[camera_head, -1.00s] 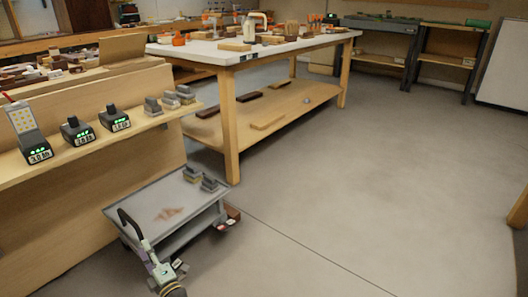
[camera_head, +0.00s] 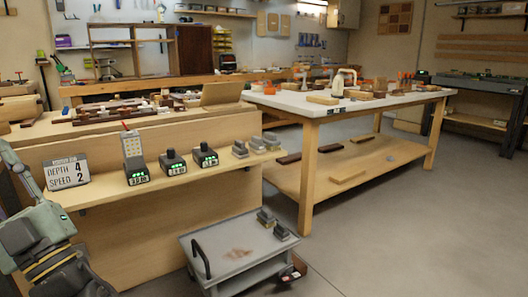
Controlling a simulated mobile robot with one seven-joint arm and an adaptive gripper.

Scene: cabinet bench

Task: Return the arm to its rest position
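Part of my arm (camera_head: 38,235), grey-green with yellow and black bands, shows at the left edge and lower left corner. It is in front of the left end of the wooden bench. My gripper is not seen in this view, so whether it is open or shut does not show.
A wooden bench shelf (camera_head: 103,197) holds a "DEPTH 4 SPEED 2" sign (camera_head: 67,173), several chargers (camera_head: 172,162) and grey blocks (camera_head: 240,150). A grey cart (camera_head: 215,245) with blocks stands below. A white-topped table (camera_head: 290,101) is behind. Floor at right (camera_head: 400,230) is clear.

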